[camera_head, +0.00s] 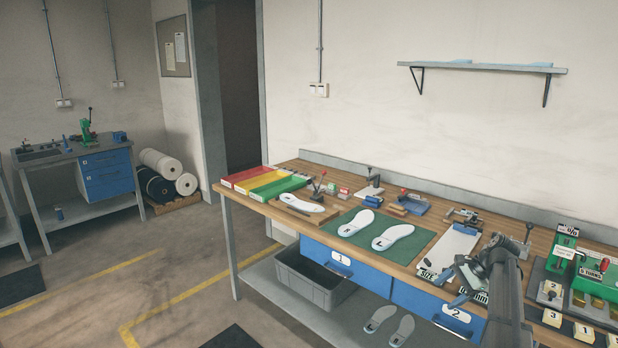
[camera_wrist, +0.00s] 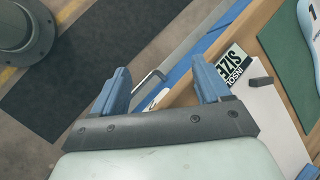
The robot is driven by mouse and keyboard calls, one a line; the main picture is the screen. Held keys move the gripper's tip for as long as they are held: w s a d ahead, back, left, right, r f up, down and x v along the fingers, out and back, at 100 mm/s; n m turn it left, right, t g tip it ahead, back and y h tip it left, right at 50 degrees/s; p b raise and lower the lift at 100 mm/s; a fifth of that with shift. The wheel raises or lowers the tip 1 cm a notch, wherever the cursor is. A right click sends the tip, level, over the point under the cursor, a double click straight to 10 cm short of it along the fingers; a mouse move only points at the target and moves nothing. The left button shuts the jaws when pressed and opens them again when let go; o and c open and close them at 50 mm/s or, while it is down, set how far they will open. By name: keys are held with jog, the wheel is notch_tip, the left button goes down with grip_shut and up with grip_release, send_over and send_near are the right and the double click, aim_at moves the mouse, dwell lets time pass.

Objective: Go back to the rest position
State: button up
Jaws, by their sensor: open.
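My gripper (camera_head: 451,287) is at the front edge of the long wooden workbench (camera_head: 405,263), near the white size board (camera_head: 452,247). In the wrist view my gripper (camera_wrist: 160,88) has its two blue fingers spread wide apart with nothing between them. Below the fingers show the bench's front edge, a drawer handle and the floor. Two pale insoles lie on the green mat (camera_head: 375,248), apart from my gripper.
Red, yellow and green trays (camera_head: 267,182) stand at the bench's left end. Small fixtures line its back, and a green machine (camera_head: 598,283) with numbered blocks stands at the right. A grey bin (camera_head: 313,280) sits on the lower shelf. The floor at the left is open.

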jog(key=s+a+f+n+g, duration=0.2)
jog(key=s+a+f, duration=0.35)
jog(key=f, duration=0.45)
jog(key=s+a+f+n+g+h, duration=0.15)
jog(key=s+a+f, duration=0.25)
jog(key=a+f, duration=0.5)
jog(key=s+a+f+n+g, duration=0.15)
jog(key=s+a+f, duration=0.35)
jog(key=f, duration=0.7)
jog(key=s+a+f+n+g+h, duration=0.1)
jog(key=s+a+f+n, duration=0.2)
jog(key=s, duration=0.8)
jog(key=s+a+f+n+g+h, duration=0.2)
jog(key=s+a+f+n, duration=0.1)
jog(key=s+f, duration=0.4)
jog(key=s+a+f+n+g+h, duration=0.1)
jog(key=s+a+f+n, duration=0.2)
jog(key=s, duration=1.1)
notch_tip(320, 180, down, 3)
jog(key=shift+s+r+n+h, duration=0.1)
jog(key=shift+s+n+h, duration=0.25)
jog(key=shift+n, duration=0.15)
